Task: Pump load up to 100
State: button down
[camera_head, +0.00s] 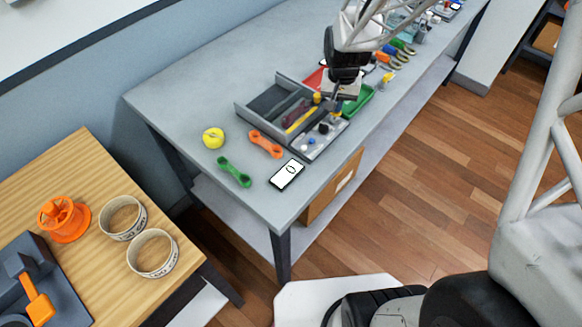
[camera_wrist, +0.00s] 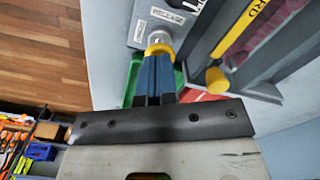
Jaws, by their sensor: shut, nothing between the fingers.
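A grey control panel (camera_head: 318,140) with small knobs lies along the front of the bench, beside a tray. In the wrist view the panel (camera_wrist: 150,12) carries white labels, one reading "RELEASE". A round silver and yellow knob (camera_wrist: 159,42) sits at its end. My gripper (camera_head: 335,108) is shut and empty over that end of the panel. Its blue fingertips (camera_wrist: 157,60) are right at the knob; I cannot tell whether they touch it. A white display (camera_head: 287,174) lies flat near the bench's front corner and appears to show a single 0.
A grey divided tray (camera_head: 246,113) holds a yellow bar (camera_head: 301,120). A green bin (camera_head: 358,102) stands close by my gripper. A yellow tape roll (camera_head: 213,138), an orange wrench-like piece (camera_head: 266,144) and a green one (camera_head: 235,172) lie left. The bench's back left is clear.

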jog(key=shift+f, duration=0.95)
jog(key=shift+r, duration=1.35)
jog(key=shift+f, duration=0.2)
dwell(0.3)
jog(key=shift+f, duration=1.1)
jog(key=shift+r, duration=1.3)
dwell(0.5)
